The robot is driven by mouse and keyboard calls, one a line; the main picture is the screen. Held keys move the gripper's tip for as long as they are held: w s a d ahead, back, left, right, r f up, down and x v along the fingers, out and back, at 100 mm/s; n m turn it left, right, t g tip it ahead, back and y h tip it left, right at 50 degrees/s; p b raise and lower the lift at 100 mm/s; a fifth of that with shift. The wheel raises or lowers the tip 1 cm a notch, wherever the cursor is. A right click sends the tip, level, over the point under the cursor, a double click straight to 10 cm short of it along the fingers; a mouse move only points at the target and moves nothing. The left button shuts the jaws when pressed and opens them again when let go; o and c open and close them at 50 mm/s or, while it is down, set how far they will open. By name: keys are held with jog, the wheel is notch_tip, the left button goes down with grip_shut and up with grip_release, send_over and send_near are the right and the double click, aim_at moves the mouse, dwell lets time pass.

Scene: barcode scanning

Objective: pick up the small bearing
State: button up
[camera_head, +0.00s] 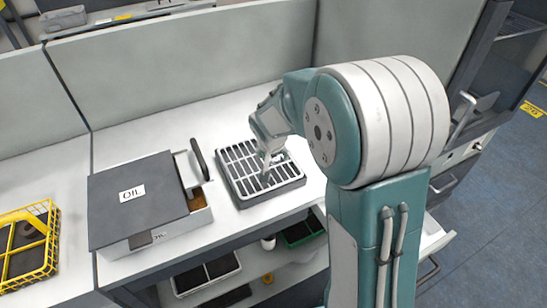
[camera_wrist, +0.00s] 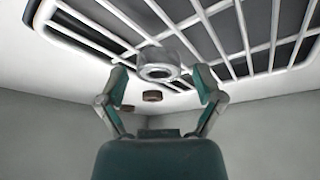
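My gripper (camera_head: 268,158) is over the slotted rack (camera_head: 228,180) on the white worktop. In the wrist view my gripper (camera_wrist: 160,78) has its two fingers spread apart. A small silver ring, the bearing (camera_wrist: 158,65), lies between the fingertips against the bars of the rack (camera_wrist: 215,40). A gap shows on each side of it, so the fingers do not appear to touch it. The bearing is not clearly visible in the head view, where the gripper covers that part of the rack.
Grey panels (camera_head: 200,55) stand behind; a lower shelf holds bins (camera_head: 207,273).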

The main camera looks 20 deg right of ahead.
jog(key=c, duration=0.7)
jog(key=shift+r, duration=0.65)
jog(key=s+r, duration=1.1)
jog(key=s, duration=0.3)
jog(key=shift+d+r, duration=0.15)
jog(key=shift+r, duration=0.25)
